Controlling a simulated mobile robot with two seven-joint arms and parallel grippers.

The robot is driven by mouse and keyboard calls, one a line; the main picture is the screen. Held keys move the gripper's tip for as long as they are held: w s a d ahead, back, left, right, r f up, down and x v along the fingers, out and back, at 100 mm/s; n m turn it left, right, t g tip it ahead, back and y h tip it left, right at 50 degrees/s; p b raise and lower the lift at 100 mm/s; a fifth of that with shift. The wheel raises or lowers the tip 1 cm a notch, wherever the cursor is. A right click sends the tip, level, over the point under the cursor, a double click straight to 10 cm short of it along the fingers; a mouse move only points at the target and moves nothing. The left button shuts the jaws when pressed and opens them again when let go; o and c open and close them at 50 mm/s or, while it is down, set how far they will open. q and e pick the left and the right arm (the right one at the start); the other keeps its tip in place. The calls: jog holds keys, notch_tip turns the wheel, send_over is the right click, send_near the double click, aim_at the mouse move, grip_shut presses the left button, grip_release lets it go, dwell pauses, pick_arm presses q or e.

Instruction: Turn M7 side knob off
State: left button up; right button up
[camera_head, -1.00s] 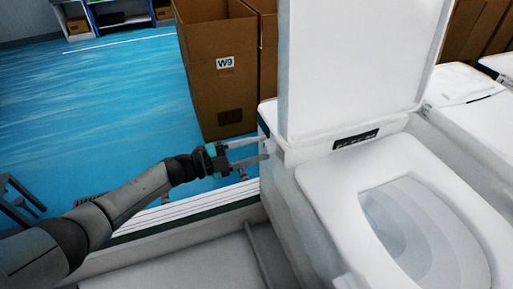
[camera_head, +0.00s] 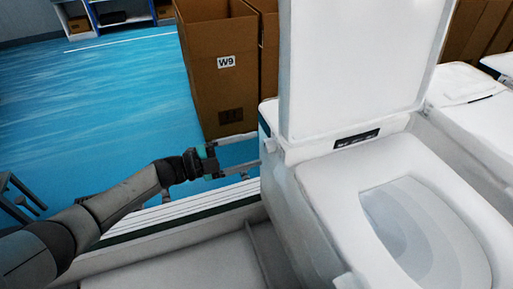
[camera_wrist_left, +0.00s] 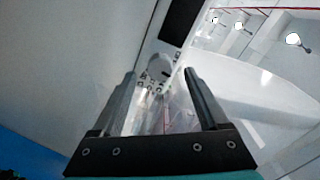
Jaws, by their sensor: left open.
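The toilet (camera_head: 330,200) with its lid raised stands at the right of the head view. In the left wrist view a round pale knob (camera_wrist_left: 160,67) sits on the toilet's side panel, with small markings around it. My left gripper (camera_head: 259,149) is beside the toilet's left side, its fingers pointing at it. It is open, and the knob appears between the fingertips in the left wrist view (camera_wrist_left: 158,73), apparently beyond them and not held. The knob is hidden in the head view. My right gripper is not in view.
A cardboard box (camera_head: 222,90) labelled W9 stands behind my left gripper. More toilets (camera_head: 475,110) stand in a row at the right. A pale rail (camera_head: 180,211) runs below my left forearm. The blue floor (camera_head: 110,110) at the left is mostly clear.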

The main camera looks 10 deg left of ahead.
pick_arm(q)
jog(key=v, duration=1.3)
jog(key=shift+b, duration=0.35)
jog(key=shift+d, duration=0.1)
